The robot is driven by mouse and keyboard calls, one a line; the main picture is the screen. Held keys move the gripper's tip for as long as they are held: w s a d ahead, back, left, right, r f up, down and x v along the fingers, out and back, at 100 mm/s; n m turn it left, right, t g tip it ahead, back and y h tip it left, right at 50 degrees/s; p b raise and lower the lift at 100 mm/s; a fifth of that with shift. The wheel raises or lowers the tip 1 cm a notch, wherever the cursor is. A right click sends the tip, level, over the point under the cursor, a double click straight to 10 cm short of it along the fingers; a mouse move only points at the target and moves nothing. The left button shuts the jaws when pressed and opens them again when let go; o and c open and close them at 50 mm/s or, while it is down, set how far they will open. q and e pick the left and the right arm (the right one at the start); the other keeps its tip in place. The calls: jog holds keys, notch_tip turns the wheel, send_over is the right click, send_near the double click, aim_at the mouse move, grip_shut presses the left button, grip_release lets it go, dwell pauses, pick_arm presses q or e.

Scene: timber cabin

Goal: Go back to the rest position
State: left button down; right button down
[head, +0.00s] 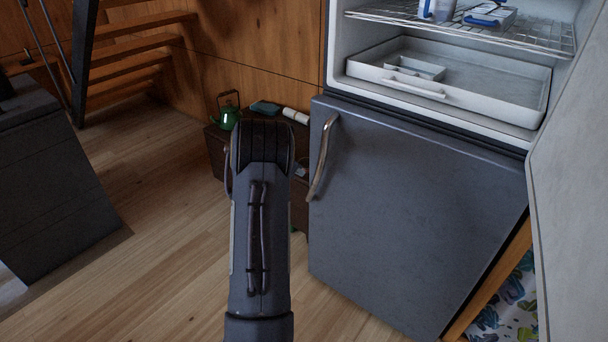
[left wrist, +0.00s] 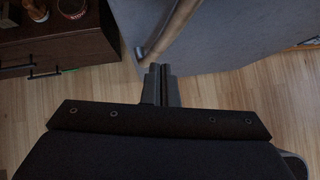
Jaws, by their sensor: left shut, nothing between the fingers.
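My left arm (head: 262,220) rises in the middle of the head view, in front of the lower grey fridge door (head: 420,210). It hides its own fingers there. In the left wrist view my left gripper (left wrist: 158,72) is shut and empty. Its fingertips are close to the lower end of the door handle (left wrist: 180,25), and I cannot tell whether they touch it. The handle also shows in the head view (head: 321,158), just right of my arm. My right gripper is in neither view.
The upper fridge compartment is open, with a wire shelf (head: 470,28) and a white drawer (head: 500,92). Its open door (head: 575,190) stands at the right. A low dark cabinet (head: 216,150) with a green kettle (head: 229,117) is behind my arm. Wooden floor (head: 150,220) lies clear at left.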

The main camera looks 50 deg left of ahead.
pick_arm(q)
jog(key=shift+v, duration=0.9)
jog(key=d+r+n+t+y+p, duration=0.2)
jog(key=d+r+n+y, duration=0.15)
jog(key=r+n, duration=0.8)
jog(key=d+r+n+t+y+p, duration=0.25)
jog(key=d+r+n, duration=0.25)
jog(key=r+n, duration=0.65)
jog(key=s+d+f+n+g+h+p, duration=0.1)
jog(key=s+d+n+g+h, duration=0.1)
jog(key=s+d+n, duration=0.3)
jog(key=s+d+f+n+g+h+p, duration=0.2)
jog(key=s+d, duration=0.9)
jog(key=d, duration=0.7)
jog(key=s+d+f+n+g+h+p, duration=0.1)
jog(key=s+d+n+h, duration=0.4)
jog(key=d, duration=0.6)
jog(key=s+n+g+p, duration=0.1)
jog(key=s+n+g, duration=0.1)
jog(key=s, duration=0.1)
jog(key=shift+d+f+n+h, duration=0.2)
jog(key=shift+d+n+h, duration=0.1)
jog(key=shift+n, duration=0.1)
